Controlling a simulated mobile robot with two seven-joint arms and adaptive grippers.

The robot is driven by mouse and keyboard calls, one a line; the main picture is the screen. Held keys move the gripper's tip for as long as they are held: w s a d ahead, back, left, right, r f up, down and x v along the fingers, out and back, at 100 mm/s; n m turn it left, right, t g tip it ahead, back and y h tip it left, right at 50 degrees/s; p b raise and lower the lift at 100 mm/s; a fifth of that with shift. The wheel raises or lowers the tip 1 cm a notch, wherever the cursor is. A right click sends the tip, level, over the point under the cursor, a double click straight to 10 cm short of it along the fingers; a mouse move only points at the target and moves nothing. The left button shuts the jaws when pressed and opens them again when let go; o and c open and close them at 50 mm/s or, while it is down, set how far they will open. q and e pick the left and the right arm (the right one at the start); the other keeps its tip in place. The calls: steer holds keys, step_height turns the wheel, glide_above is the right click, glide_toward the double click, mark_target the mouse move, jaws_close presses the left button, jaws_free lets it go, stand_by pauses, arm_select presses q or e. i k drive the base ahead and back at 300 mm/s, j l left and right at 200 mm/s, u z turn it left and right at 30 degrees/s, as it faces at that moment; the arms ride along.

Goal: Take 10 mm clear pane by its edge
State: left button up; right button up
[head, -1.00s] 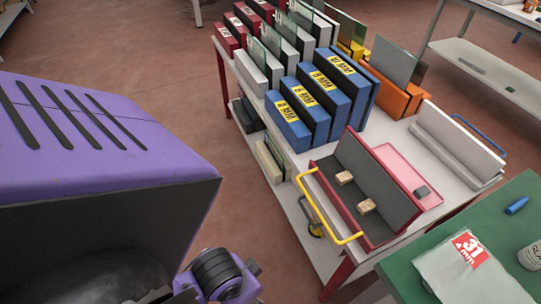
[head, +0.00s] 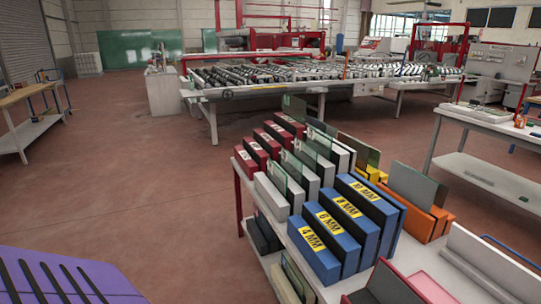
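Several clear, faintly green panes stand on edge between white and red blocks on the rack cart (head: 254,252). One pane (head: 290,174) is at the near left, and another (head: 293,107) rises at the far end. I cannot tell for sure which pane is the 10 mm clear one. Neither gripper is in view.
A dark pane (head: 359,152) stands by yellow blocks and a grey pane (head: 415,186) between orange ones. A roller machine (head: 290,82) stands behind, with a shelf table (head: 483,128) at right. The floor left of the cart is clear.

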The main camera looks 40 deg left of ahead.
mark_target(276, 177)
steer(key=k+j+u, duration=0.15)
steer(key=j+u, duration=0.2)
steer(key=j, duration=0.55)
steer(key=j+u, duration=0.35)
steer(key=j, duration=0.55)
